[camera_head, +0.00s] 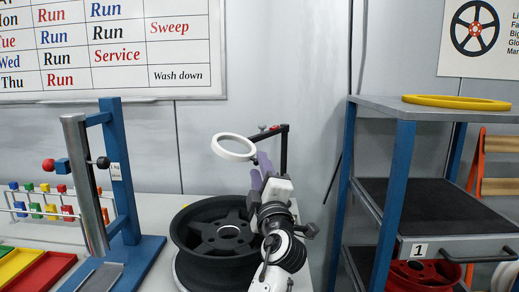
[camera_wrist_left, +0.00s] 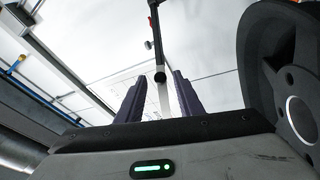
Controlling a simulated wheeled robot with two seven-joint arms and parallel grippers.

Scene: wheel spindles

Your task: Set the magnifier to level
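The magnifier (camera_head: 233,147) is a white ring in the head view, tilted, at the upper left of my left gripper. My right gripper is out of view.
A black wheel (camera_head: 215,235) lies below and left of my left arm. A blue stand (camera_head: 120,170) with a metal cylinder is at left, beside coloured trays (camera_head: 38,270). A blue-legged shelf unit (camera_head: 400,180) with a yellow ring (camera_head: 456,102) stands close at right.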

